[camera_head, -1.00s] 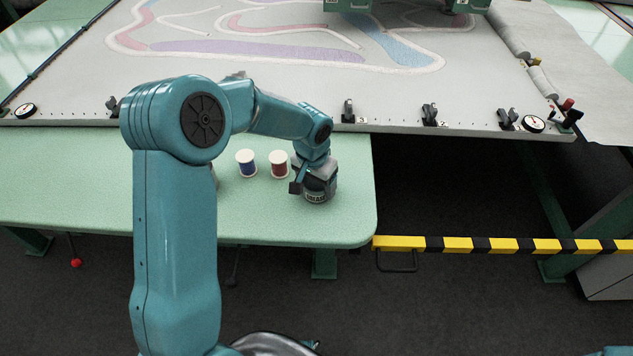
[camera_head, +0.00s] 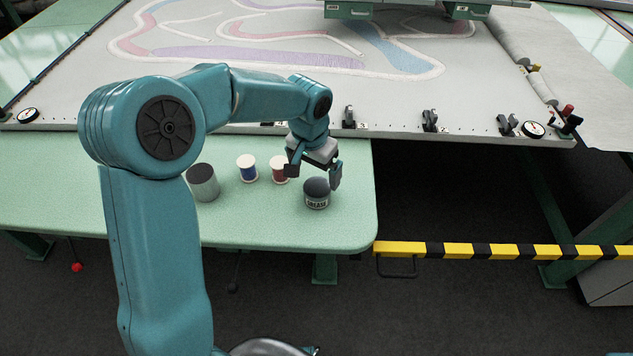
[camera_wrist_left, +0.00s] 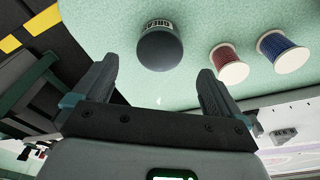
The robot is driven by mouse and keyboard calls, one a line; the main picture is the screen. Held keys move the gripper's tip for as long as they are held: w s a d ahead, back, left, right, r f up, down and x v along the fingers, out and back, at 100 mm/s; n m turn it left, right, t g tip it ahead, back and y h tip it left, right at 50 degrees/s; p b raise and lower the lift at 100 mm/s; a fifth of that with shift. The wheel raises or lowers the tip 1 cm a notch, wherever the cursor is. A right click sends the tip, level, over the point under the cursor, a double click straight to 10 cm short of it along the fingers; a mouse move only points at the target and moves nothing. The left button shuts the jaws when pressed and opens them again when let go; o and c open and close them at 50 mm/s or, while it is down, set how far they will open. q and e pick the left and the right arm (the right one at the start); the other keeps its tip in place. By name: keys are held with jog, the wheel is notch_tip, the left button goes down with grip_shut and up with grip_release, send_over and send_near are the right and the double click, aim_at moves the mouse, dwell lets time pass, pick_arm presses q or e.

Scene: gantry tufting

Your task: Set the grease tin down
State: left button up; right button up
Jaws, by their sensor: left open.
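The grease tin (camera_head: 317,194) is a short dark grey tin with a pale lettered label. It stands upright on the green table (camera_head: 270,222) near its right front corner. My left gripper (camera_head: 314,178) is open above and just behind the tin, apart from it. In the left wrist view the tin (camera_wrist_left: 160,47) lies beyond the open fingertips (camera_wrist_left: 155,85), with nothing between the fingers. My right gripper is not in view.
A red thread spool (camera_head: 279,168), a blue thread spool (camera_head: 248,168) and a grey cylinder (camera_head: 203,182) stand left of the tin. Behind is the tufting frame's edge (camera_head: 400,131) with clamps. A yellow-black barrier (camera_head: 500,250) runs right of the table.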

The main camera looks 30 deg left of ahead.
aim_at(313, 191)
pick_arm(q)
jog(key=r, duration=0.4)
jog(key=shift+s, duration=0.2)
jog(key=shift+s, duration=0.1)
